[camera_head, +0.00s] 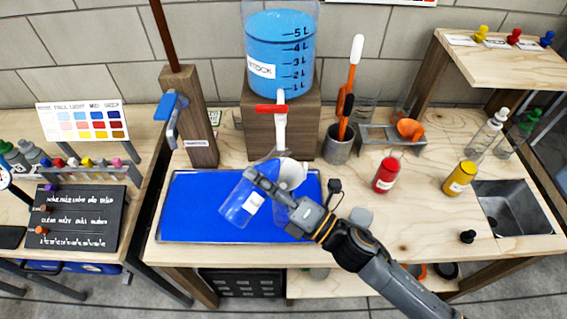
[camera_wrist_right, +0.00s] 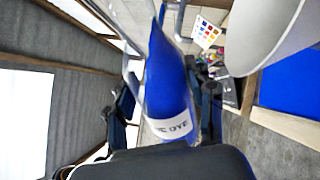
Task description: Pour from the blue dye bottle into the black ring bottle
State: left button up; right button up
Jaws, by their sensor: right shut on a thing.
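My right gripper (camera_head: 268,190) is shut on the blue dye bottle (camera_head: 236,208), a clear bottle with a white label, and holds it tilted above the blue mat. In the right wrist view the bottle (camera_wrist_right: 168,80) stands between the fingers, with blue liquid and a label ending in "DYE". A white funnel (camera_head: 293,173) is close to the bottle's right; its pale cone (camera_wrist_right: 265,35) also shows in the wrist view. A clear vessel seems to stand under it, partly hidden by my gripper. I cannot make out a black ring or any flowing liquid. My left gripper is out of view.
The blue mat (camera_head: 185,220) lies on the bench below. A stock tank (camera_head: 280,60) with a red-handled tap (camera_head: 272,109) stands behind. Red (camera_head: 386,175) and yellow (camera_head: 460,178) bottles and a sink (camera_head: 515,208) are to the right. A wooden post (camera_head: 190,120) stands at the back left.

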jog(key=shift+f+m, duration=0.25)
jog(key=shift+m, duration=0.05)
dwell(0.4)
jog(key=shift+s+a+r+m+t+h+p, duration=0.15)
jog(key=shift+r+m+t+p, duration=0.15)
jog(key=shift+m, duration=0.25)
jog(key=shift+s+a+r+m+t+h+p, duration=0.1)
jog(key=shift+r+m+t+h+p, duration=0.1)
jog(key=shift+r+m, duration=0.25)
dwell(2.0)
